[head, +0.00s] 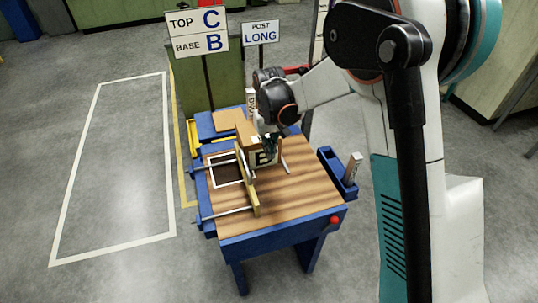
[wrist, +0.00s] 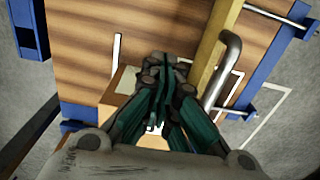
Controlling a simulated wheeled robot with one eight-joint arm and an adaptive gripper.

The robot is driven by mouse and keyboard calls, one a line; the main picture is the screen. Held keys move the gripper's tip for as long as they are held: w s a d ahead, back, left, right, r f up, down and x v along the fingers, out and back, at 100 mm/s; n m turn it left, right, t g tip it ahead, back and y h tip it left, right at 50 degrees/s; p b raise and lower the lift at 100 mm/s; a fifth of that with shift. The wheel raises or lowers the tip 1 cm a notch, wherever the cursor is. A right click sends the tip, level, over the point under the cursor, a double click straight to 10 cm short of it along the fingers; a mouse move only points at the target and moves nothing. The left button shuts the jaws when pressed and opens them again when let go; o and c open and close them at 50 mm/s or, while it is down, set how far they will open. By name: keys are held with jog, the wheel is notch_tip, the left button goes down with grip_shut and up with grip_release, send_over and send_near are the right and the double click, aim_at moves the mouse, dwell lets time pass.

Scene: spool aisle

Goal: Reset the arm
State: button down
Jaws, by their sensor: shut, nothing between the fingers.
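My gripper (head: 268,140) is shut and empty, above the wood-topped blue bench (head: 300,200), seen from the head view. In the wrist view its dark green fingers (wrist: 160,75) meet in front of a wooden block (wrist: 122,82). In the head view a wooden piece with a "B" label (head: 263,158) stands on the bench just below the gripper. The fingers partly hide it. I cannot tell whether they touch it. My arm reaches in from the upper right.
A wooden fence (head: 247,182) on metal rods crosses the bench left of the gripper, with a metal handle (wrist: 228,65) beside it. A blue tray (head: 333,170) holds a labelled post (head: 353,168). Signs (head: 197,33) read "TOP C, BASE B". A white-outlined floor area (head: 110,165) is empty.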

jog(key=s+d+r+t, duration=0.1)
jog(key=s+d+r, duration=0.2)
jog(key=r, duration=0.3)
jog(key=s+d+r+m+t, duration=0.1)
jog(key=s+d+r, duration=0.2)
jog(key=s+r, duration=0.15)
jog(key=s+d+r+t, duration=0.1)
jog(key=s+d+r, duration=0.25)
jog(key=r, duration=0.25)
jog(key=s+d+r+m+t, duration=0.1)
jog(key=s+d, duration=0.3)
jog(key=s, duration=0.4)
jog(key=s+d+r+m+t, duration=0.1)
jog(key=s+d+t, duration=0.2)
jog(key=s, duration=0.5)
jog(key=shift+d+r, duration=0.4)
jog(key=shift+d, duration=0.15)
jog(key=shift+s, duration=0.1)
